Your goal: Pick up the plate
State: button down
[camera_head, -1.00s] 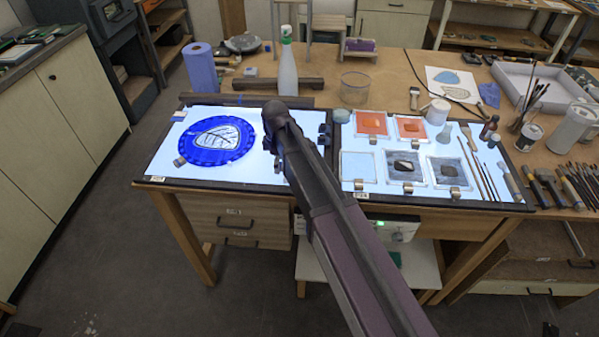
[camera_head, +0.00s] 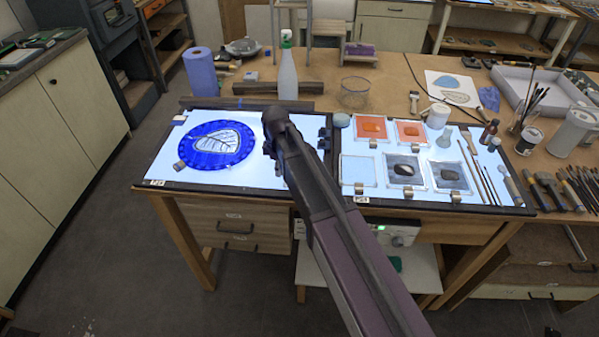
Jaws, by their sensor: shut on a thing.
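The plate (camera_head: 186,142) is a round, deep blue disc with a scalloped rim and a pale leaf drawing showing in its middle. It is over the left lit panel (camera_head: 165,182) of the bench; I cannot tell whether it touches the panel. My arm comes in from the bottom right and ends just right of the plate. My gripper (camera_head: 270,148) is dark and mostly hidden by my own arm. It is shut at the plate's right side; the contact itself is not clearly visible.
The right panel holds framed glass squares (camera_head: 358,170), brushes and jars. Floor (camera_head: 110,235) is clear at front left.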

dwell(0.4)
notch_tip(320, 180, up, 4)
jog(key=p, duration=0.4)
jog(key=s+d, duration=0.3)
jog(key=s, duration=0.4)
jog(key=s+d+r+p, duration=0.1)
jog(key=s+d, duration=0.2)
jog(key=s, duration=0.4)
jog(key=shift+s+d, duration=0.3)
jog(key=shift+f, duration=0.1)
jog(key=shift+f+b, duration=0.3)
jog(key=shift+b, duration=0.1)
